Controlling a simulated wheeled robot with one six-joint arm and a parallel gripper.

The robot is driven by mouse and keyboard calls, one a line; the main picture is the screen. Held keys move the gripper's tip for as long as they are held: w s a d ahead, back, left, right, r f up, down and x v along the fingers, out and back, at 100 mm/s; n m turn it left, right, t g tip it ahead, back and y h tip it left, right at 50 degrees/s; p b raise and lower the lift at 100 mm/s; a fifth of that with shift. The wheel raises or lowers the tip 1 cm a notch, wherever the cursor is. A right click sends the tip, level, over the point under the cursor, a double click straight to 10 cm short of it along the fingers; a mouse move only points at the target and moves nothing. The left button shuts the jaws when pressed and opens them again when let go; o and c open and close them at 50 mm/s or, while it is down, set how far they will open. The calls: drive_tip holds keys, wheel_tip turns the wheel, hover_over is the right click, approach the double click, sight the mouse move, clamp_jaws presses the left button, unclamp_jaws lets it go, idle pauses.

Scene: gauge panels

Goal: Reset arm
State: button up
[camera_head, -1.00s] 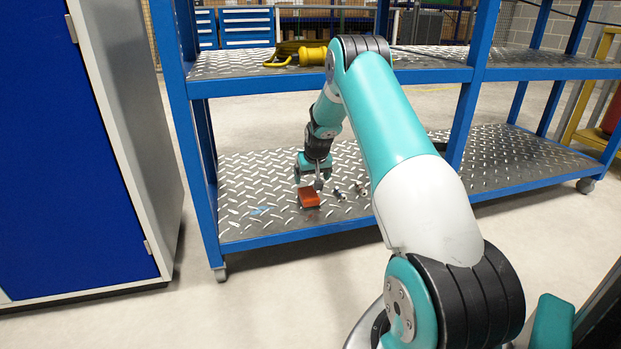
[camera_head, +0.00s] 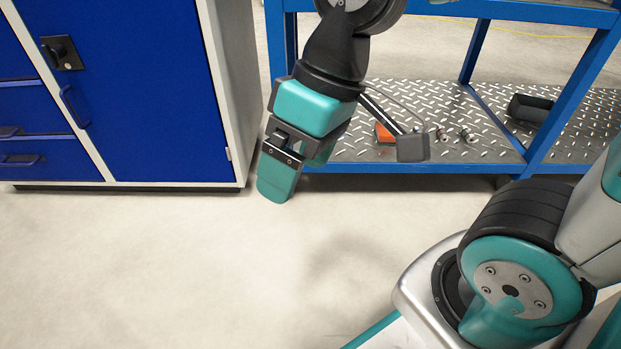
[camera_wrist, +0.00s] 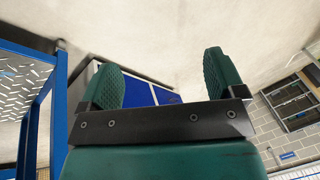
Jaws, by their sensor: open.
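My gripper (camera_head: 283,172) hangs in front of the shelf in the head view, outside it and above the bare floor. In the wrist view its two green fingers (camera_wrist: 165,80) stand wide apart with nothing between them. Past the fingers the wrist view shows floor and part of a blue cabinet. In the head view my arm is folded back, with the upper links cut off by the top edge.
A blue shelf unit (camera_head: 452,163) stands behind my gripper. Its lower metal deck holds an orange block (camera_head: 383,134), small metal parts (camera_head: 464,135) and a dark bin (camera_head: 530,108). A blue cabinet (camera_head: 150,95) stands at left. The floor (camera_head: 200,270) in front is clear.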

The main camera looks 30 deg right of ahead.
drive_tip(key=s, duration=0.2)
drive_tip(key=s+n, duration=0.1)
drive_tip(key=shift+s+a, duration=0.3)
wheel_tip(320, 180, up, 55)
drive_tip(key=p, duration=5.5)
drive_tip(key=shift+o, duration=0.3)
drive_tip(key=shift+r, duration=0.1)
